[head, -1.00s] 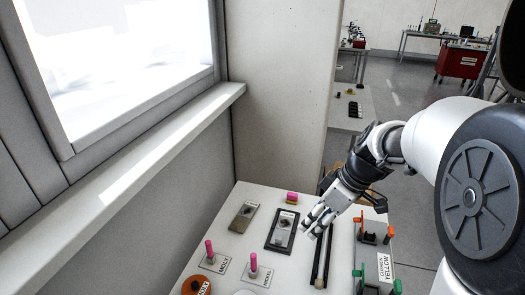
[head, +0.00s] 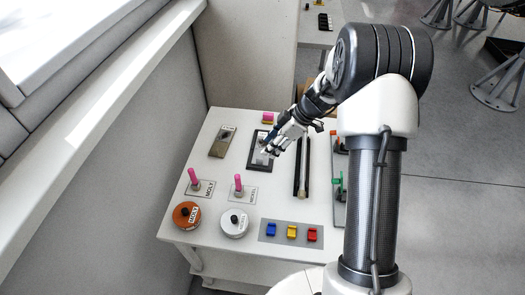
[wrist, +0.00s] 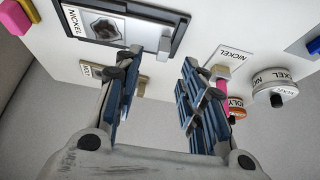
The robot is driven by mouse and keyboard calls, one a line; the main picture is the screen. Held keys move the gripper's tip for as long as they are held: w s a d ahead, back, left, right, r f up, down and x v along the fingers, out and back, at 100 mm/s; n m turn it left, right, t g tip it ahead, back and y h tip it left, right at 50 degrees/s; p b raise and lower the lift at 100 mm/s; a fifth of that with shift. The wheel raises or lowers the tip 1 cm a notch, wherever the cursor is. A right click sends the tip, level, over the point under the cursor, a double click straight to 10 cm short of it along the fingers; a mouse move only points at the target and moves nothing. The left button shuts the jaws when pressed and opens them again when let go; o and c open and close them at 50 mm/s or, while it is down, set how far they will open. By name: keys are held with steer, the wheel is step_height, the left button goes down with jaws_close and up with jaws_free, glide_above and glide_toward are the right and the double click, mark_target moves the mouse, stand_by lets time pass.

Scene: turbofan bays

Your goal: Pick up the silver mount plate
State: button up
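The silver mount plate (head: 261,138) lies in a black tray (head: 252,165) on the white table. In the wrist view the plate (wrist: 125,28) has a dark patch, a NICKEL label and a raised tab at its right end. My gripper (head: 269,149) is over the tray in the head view and hides part of the plate. In the wrist view my gripper (wrist: 160,78) is open, its two blue-padded fingers apart with nothing between them. The left fingertip overlaps the tray's lower edge in the picture; I cannot tell whether it touches.
A brownish plate (head: 222,141) lies left of the tray. Pink-handled tools (head: 194,180), an orange spool (head: 187,215), a white spool (head: 235,222) and a panel of coloured blocks (head: 291,232) stand nearer. A black rail (head: 302,168) lies right. The wall borders the table's left.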

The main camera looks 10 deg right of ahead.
mark_target(261, 158)
steer(key=shift+b+x, duration=0.8)
steer(key=shift+x, duration=2.75)
steer(key=shift+s+a, duration=0.1)
steer(key=shift+s, duration=0.1)
steer(key=shift+c, duration=0.4)
jaws_close()
steer(key=shift+r, duration=0.1)
